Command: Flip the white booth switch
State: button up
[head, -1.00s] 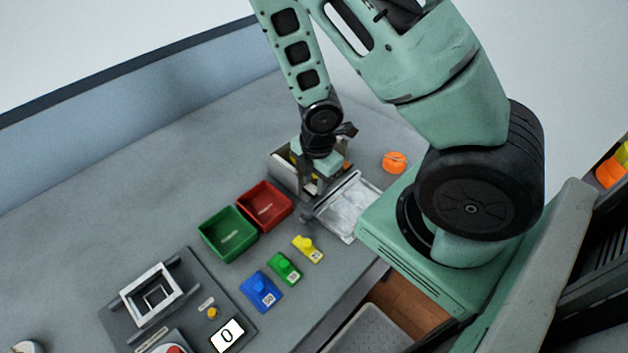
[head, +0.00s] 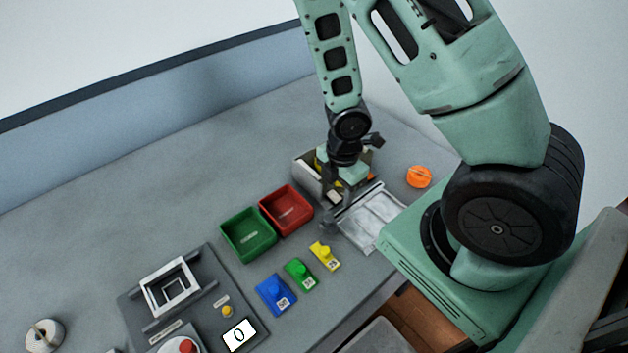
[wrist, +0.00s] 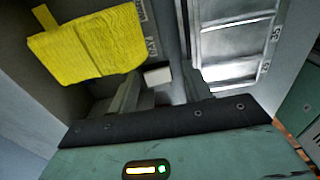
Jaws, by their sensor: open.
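A small white block (wrist: 157,76), which looks like the white switch, shows between my fingers in the wrist view. It also shows as a small pale patch (head: 333,197) at the front of an open grey box, the likely booth (head: 306,178), in the head view. My gripper (wrist: 158,92) is open, with one finger on each side of the white block. I cannot tell whether either finger touches it. In the head view my gripper (head: 336,200) points down at the box's front and hides part of it.
A yellow cloth-like piece (wrist: 90,45) lies left of my fingers, and a clear-topped tray (head: 372,218) is close on the right. Red (head: 286,210) and green (head: 248,235) bins stand left of the box. An orange object (head: 418,176) lies right. The back table is clear.

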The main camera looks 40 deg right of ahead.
jog(key=shift+g, duration=0.4)
jog(key=r+p, duration=0.1)
jog(key=p, duration=0.2)
jog(key=shift+w, duration=0.4)
jog(key=p, duration=0.2)
jog(key=shift+w+g+p, duration=0.1)
jog(key=shift+g+p, duration=0.3)
jog(key=shift+p, duration=0.6)
jog(key=shift+f+p, duration=0.1)
jog(key=shift+p, duration=1.15)
